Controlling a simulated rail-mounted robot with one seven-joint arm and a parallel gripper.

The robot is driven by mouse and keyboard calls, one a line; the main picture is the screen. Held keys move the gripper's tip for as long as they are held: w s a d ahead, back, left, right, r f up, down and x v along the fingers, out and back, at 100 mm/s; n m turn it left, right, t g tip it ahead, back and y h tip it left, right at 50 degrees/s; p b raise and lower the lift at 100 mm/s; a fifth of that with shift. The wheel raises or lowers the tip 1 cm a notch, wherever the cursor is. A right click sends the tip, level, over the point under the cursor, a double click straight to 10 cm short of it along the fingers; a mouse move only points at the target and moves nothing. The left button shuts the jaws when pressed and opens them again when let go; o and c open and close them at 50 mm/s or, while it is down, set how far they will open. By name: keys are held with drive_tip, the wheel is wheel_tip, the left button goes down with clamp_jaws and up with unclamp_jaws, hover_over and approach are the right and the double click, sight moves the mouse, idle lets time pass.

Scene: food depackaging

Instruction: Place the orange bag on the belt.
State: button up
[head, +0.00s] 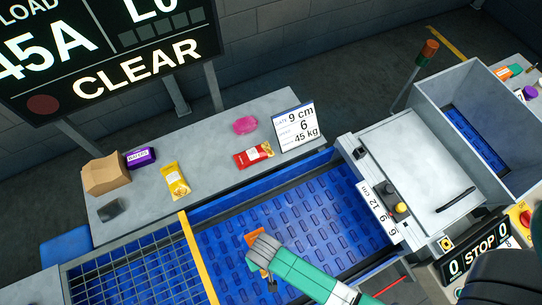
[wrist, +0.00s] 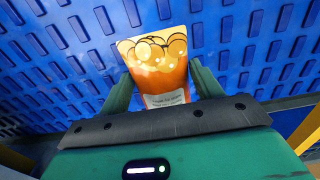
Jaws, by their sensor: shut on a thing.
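The orange bag (wrist: 159,64) is between the two green fingers of my gripper (wrist: 162,84) in the wrist view. Its top edge with a pattern of round shapes sticks out past the fingertips, and the blue belt (wrist: 240,40) lies behind it. In the head view a small part of the orange bag (head: 255,240) shows beside my gripper (head: 262,258), over the blue belt (head: 310,215). My gripper is shut on the bag. I cannot tell whether the bag touches the belt.
A grey table behind the belt holds a yellow bag (head: 177,181), a red bag (head: 254,155), a pink item (head: 245,125), a purple box (head: 141,157) and a cardboard box (head: 106,174). A yellow bar (head: 198,258) crosses the belt's left end. A grey machine (head: 418,175) stands at right.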

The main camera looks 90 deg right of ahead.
wheel_tip(320, 180, down, 8)
drive_tip(key=shift+r+b, duration=0.2)
drive_tip(key=shift+b, duration=0.25)
drive_tip(key=shift+f, duration=0.2)
drive_tip(key=o, duration=1)
wheel_tip(320, 180, up, 12)
drive_tip(key=shift+r+p, duration=0.2)
drive_tip(key=shift+p, duration=0.65)
